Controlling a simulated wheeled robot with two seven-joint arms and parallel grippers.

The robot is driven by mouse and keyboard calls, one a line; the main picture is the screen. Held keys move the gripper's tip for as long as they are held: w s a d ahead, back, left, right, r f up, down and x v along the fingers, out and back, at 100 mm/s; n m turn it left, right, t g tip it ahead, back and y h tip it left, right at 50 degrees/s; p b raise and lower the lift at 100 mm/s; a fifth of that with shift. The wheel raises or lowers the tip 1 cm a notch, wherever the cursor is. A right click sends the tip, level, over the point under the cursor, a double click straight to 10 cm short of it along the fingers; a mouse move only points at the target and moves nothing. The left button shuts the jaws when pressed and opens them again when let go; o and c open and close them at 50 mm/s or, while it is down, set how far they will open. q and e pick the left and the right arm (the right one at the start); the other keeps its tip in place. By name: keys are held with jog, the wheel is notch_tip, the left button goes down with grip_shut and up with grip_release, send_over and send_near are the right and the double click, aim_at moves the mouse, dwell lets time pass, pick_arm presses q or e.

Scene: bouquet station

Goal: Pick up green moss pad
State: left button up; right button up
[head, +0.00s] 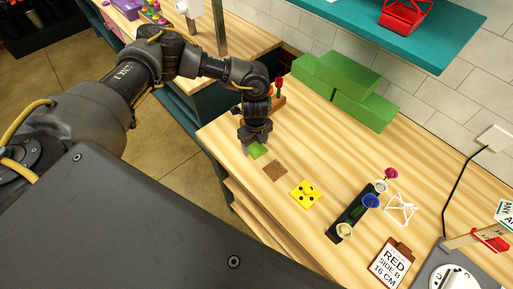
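The green moss pad (258,151) is a small flat green square on the wooden counter. It lies to the left of a brown square pad (275,170). My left gripper (248,148) reaches down from the upper left to the pad's left edge and covers part of it. The fingers are small and dark here, so I cannot tell whether they are open or shut, or whether they touch the pad. My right gripper is not in view.
A yellow square with black dots (305,194) lies right of the brown pad. A dark rack (349,218) with coloured flowers stands further right. Green blocks (345,85) are stacked by the wall. A clipboard (392,264) marked "RED SIDE B 16 CM" lies at the lower right.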

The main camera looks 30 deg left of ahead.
pick_arm(q)
jog(key=c, duration=0.5)
jog(key=shift+c, duration=0.6)
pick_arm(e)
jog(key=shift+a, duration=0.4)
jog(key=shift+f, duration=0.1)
pick_arm(q)
jog(key=shift+r+b, duration=0.55)
jog(key=shift+b, duration=0.1)
jog(key=s+d+r+b, duration=0.4)
jog(key=s+d+r, duration=0.4)
jog(key=s+r, duration=0.3)
jog(key=shift+d+r+b, duration=0.25)
jog(key=shift+r+b, duration=0.15)
jog(key=shift+r, duration=0.05)
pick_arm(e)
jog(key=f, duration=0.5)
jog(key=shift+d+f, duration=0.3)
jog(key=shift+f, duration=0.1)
